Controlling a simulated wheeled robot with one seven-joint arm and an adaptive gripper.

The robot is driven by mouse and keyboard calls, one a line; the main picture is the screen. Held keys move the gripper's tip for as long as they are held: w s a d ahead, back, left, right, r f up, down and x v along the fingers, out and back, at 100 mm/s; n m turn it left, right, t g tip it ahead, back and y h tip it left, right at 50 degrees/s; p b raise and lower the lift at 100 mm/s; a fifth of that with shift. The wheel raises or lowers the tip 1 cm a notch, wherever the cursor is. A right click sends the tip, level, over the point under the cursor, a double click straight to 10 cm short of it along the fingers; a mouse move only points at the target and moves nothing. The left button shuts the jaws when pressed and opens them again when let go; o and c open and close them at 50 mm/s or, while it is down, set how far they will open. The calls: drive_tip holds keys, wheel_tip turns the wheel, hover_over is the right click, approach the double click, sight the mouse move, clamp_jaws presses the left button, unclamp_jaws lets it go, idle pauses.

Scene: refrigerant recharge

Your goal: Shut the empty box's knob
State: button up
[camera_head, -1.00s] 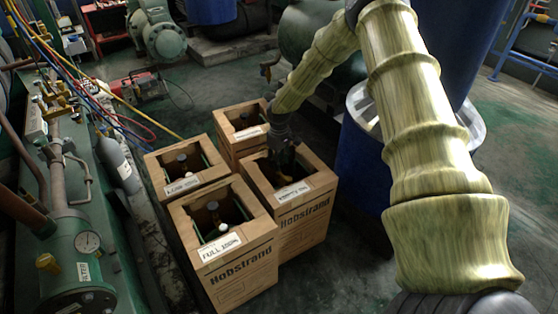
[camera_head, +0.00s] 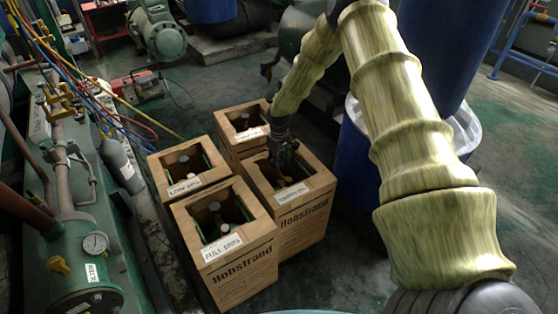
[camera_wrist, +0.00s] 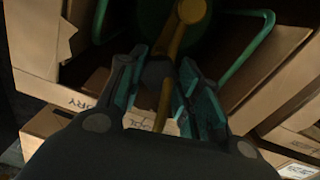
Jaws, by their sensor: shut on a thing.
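The empty box (camera_head: 315,185) is the right-hand open cardboard box of the group, with a white label on its front rim. The label is hard to read now. My gripper (camera_head: 283,158) reaches down into this box from above. In the wrist view my gripper (camera_wrist: 158,80) has its two teal-edged fingers on either side of a brass-coloured valve part (camera_wrist: 168,95), shut on it. A round brass end (camera_wrist: 192,11) shows beyond the fingers. The knob's exact outline and its turn position are hidden by the fingers and shadow.
The full box (camera_head: 240,265) stands in front, the low box (camera_head: 158,180) at left, and another box (camera_head: 228,120) behind. All are open with cylinders inside. A blue barrel (camera_head: 355,165) stands close on the right. Green machinery with a gauge (camera_head: 96,243) lines the left.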

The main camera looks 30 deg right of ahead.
drive_tip(key=o, duration=1)
drive_tip(key=shift+o, duration=0.2)
wheel_tip(320, 180, up, 12)
idle(0.4)
